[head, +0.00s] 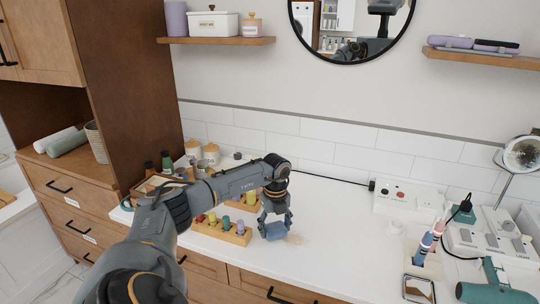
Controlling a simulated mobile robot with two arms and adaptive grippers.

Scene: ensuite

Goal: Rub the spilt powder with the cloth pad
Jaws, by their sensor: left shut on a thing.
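My left gripper (274,222) reaches over the white counter from the left and points down. It is shut on the blue cloth pad (273,231), which is at or just above the counter top; I cannot tell whether it touches. The spilt powder (295,239) shows as a faint beige patch on the counter, just right of the pad. Part of it may be hidden behind the pad and gripper. My right gripper is not in view.
A wooden block with coloured pegs (222,232) stands close left of the pad, with another behind it. A white socket box (408,197), a toothbrush holder (424,259) and a green hair dryer (492,293) are at the right. The counter (335,245) between is clear.

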